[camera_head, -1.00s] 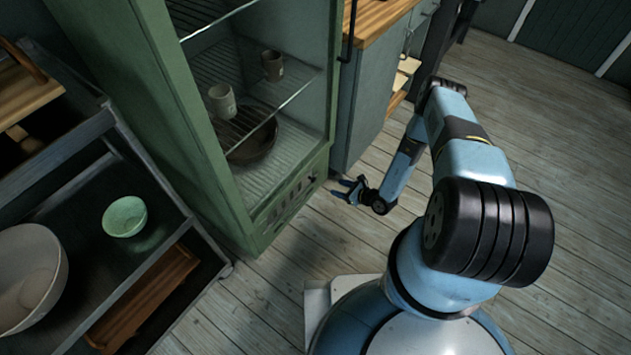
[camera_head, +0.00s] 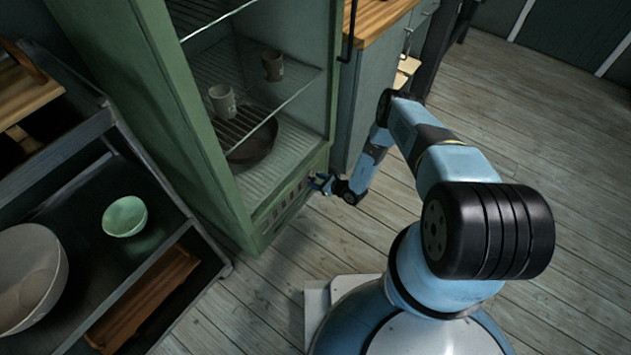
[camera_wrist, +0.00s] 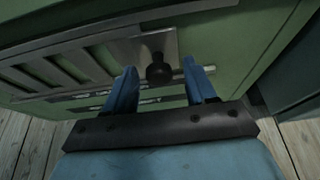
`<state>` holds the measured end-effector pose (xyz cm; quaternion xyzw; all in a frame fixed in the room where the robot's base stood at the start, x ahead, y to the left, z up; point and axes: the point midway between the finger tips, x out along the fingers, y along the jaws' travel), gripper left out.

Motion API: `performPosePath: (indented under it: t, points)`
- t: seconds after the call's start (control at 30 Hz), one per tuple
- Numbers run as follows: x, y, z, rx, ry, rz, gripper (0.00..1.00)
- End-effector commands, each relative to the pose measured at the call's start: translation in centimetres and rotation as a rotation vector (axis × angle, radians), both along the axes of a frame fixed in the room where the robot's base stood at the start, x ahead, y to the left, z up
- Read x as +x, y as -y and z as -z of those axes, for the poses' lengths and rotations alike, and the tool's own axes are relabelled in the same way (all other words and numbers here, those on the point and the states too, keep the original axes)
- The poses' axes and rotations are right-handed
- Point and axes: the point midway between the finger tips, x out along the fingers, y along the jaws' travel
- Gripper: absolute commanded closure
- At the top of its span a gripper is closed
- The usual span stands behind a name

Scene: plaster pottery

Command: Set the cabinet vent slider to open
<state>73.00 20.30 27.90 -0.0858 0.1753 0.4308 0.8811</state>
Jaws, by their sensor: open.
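The green cabinet (camera_head: 180,110) stands open-fronted in the head view, with a slatted vent panel (camera_head: 290,198) low on its front. In the wrist view the vent slider (camera_wrist: 140,48) is a metal plate with slots on its left side and a dark round knob (camera_wrist: 158,73) near its right end. My gripper (camera_wrist: 160,78) is open, with one blue finger on each side of the knob; I cannot tell if either finger touches it. In the head view my gripper (camera_head: 317,183) is at the right end of the vent. Lettering below the slider is partly hidden and unreadable.
Cups (camera_head: 222,100) and a dark pan (camera_head: 250,140) sit inside the cabinet. A shelf unit on the left holds a green bowl (camera_head: 125,216) and a white bowl (camera_head: 30,275). A wooden-topped counter (camera_head: 380,18) stands right of the cabinet. The plank floor (camera_head: 540,130) at right is clear.

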Motion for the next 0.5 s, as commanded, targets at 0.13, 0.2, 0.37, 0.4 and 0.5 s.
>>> performPosePath:
  t: [0.13, 0.2, 0.37, 0.4, 0.5]
  points:
    - [0.15, -0.20, 0.13, 0.001, -0.001, 0.000, 0.44]
    - [0.15, -0.20, 0.13, 0.001, -0.001, 0.000, 0.44]
    - [0.15, -0.19, 0.11, 0.001, -0.001, 0.000, 0.48]
    - [0.15, -0.19, 0.10, 0.001, -0.001, 0.000, 0.52]
    - [0.16, -0.18, 0.10, 0.001, -0.001, 0.000, 0.62]
